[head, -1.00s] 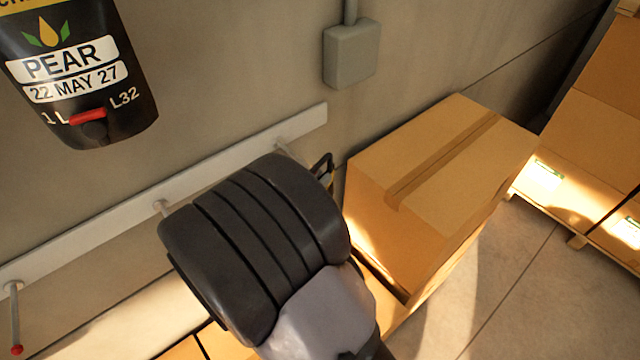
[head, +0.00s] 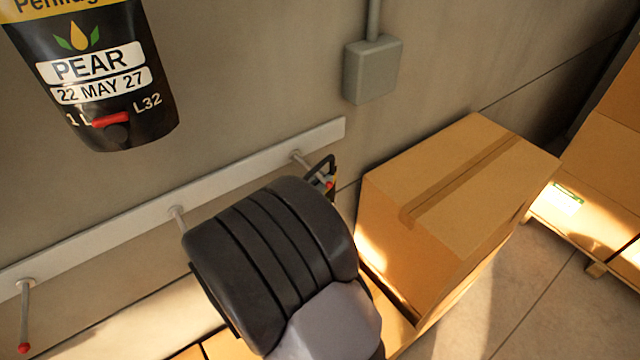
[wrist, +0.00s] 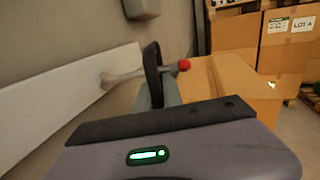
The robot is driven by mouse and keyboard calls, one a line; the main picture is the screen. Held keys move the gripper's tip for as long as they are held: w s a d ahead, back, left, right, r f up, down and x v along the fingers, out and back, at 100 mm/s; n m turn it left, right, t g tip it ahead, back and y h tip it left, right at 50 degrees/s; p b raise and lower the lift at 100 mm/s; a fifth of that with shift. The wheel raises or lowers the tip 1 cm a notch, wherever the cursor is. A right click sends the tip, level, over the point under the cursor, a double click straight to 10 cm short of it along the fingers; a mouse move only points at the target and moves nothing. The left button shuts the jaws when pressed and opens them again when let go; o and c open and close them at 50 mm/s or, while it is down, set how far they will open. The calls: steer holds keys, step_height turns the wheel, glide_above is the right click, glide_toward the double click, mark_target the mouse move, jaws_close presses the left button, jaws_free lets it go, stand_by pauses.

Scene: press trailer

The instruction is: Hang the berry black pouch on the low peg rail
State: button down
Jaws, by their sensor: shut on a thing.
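My gripper (wrist: 162,92) is at the right end of the low peg rail (head: 235,165), shut on a black loop-like part (head: 322,162), seemingly the berry pouch's hanger. It also shows in the wrist view (wrist: 152,62). The pouch's body and label are hidden behind my arm and wrist. The rail's right-end peg (head: 300,158) has a red tip (wrist: 184,65); the black part overlaps this peg, with the tip showing to its right. I cannot tell whether the loop is around the peg or beside it. Two more pegs show, the left one (head: 25,310) bare.
A black pear pouch (head: 100,85) is at the upper left, above the rail. A grey box (head: 372,70) is fixed to the wall. A large carton (head: 440,200) stands close right of the rail's end. More cartons (head: 610,175) are at the far right, with clear floor between.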

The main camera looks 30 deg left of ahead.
steer(key=shift+w+a+f+b, duration=0.2)
steer(key=shift+a+f+b, duration=0.2)
steer(key=shift+f+b, duration=0.3)
stand_by(0.6)
stand_by(0.4)
steer(key=c, duration=1.4)
jaws_free()
steer(key=shift+s, duration=0.15)
